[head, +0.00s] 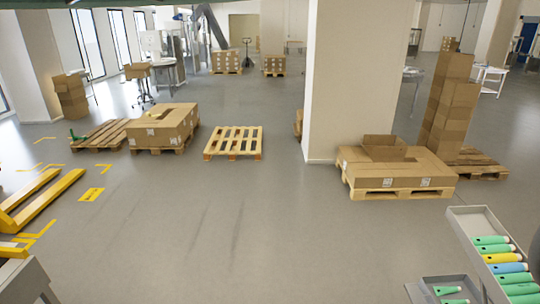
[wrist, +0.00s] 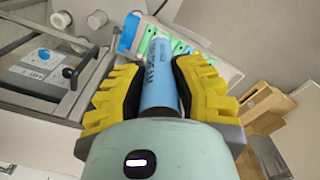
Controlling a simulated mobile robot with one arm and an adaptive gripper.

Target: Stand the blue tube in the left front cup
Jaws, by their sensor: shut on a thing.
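The blue tube (wrist: 160,75) is in the middle of the wrist view, between the yellow fingers of my gripper (wrist: 159,82). My gripper is shut on it. The tube points away from the camera, and its near end is hidden behind the gripper body. Two grey round shapes, perhaps cups, show at the upper left of the wrist view: one (wrist: 97,19) and another (wrist: 61,20). I cannot tell which is the left front cup. My gripper is not visible in the head view.
A grey tray (head: 465,228) at the lower right holds several green, yellow and blue tubes. A smaller grey tray (head: 416,292) with green tubes is beside it. A machine panel (wrist: 40,68) is left in the wrist view. Open floor (head: 230,220) lies ahead, with pallets beyond.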

